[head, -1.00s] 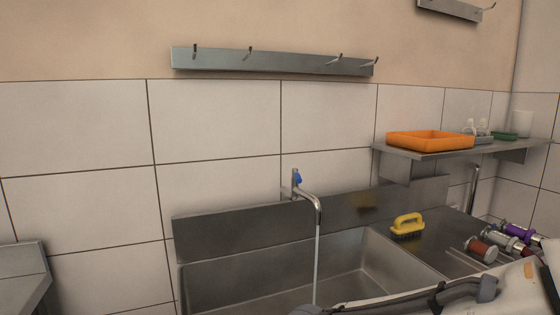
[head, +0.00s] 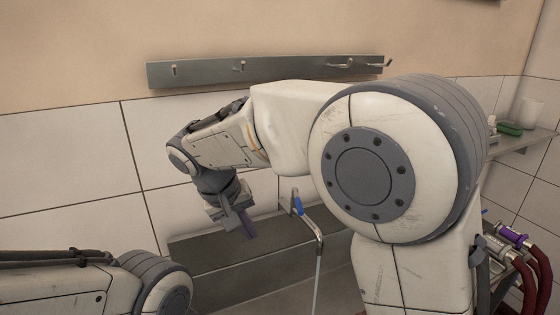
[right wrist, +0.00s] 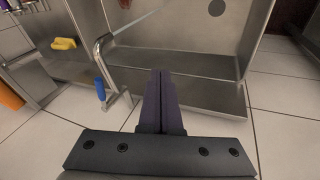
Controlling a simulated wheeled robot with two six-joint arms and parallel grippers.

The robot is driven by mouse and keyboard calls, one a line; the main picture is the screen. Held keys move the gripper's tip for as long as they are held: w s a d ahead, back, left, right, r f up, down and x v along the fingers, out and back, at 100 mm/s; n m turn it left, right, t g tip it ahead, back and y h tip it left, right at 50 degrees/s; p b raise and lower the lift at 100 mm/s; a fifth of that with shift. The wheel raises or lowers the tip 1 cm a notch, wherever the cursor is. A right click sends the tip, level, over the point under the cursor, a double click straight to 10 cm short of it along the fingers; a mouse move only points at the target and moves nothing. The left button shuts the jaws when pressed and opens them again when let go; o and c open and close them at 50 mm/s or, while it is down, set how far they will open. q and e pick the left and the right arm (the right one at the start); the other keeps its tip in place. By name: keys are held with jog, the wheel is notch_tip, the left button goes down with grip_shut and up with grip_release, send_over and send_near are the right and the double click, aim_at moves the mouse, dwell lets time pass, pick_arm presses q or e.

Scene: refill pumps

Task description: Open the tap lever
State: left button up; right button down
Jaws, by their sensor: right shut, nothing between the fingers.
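The tap (head: 318,235) stands over the sink, with a thin water stream (head: 318,275) falling from its spout. Its blue lever (head: 298,206) shows just left of my right arm, and also in the right wrist view (right wrist: 100,90). My right gripper (head: 247,222) is shut and empty, left of the lever in the head view and apart from it. In the right wrist view its dark purple fingers (right wrist: 161,100) are together, with the lever to their left. My left arm enters at the lower left of the head view; its gripper is out of frame.
The steel sink's back panel (head: 205,255) lies behind and below my right gripper. A hook rail (head: 265,70) is on the wall above. A yellow brush (right wrist: 63,44) lies on the drainboard. My right arm hides much of the shelf.

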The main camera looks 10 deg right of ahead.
aim_at(297, 200)
jog(key=w+d+r+m+h+p, duration=0.2)
jog(key=w+r+m+p, duration=0.15)
jog(key=w+r, duration=0.4)
pick_arm(q)
notch_tip(297, 200, up, 12)
jog(key=p, duration=0.5)
jog(key=shift+f+p, duration=0.25)
jog(key=shift+p, duration=0.05)
pick_arm(e)
jog(key=w+d+f+t, duration=0.1)
jog(key=w+d+f, duration=0.1)
jog(key=d+f, duration=0.6)
jog(key=shift+w+d, duration=0.2)
jog(key=shift+w, duration=0.05)
jog(key=shift+f, duration=0.15)
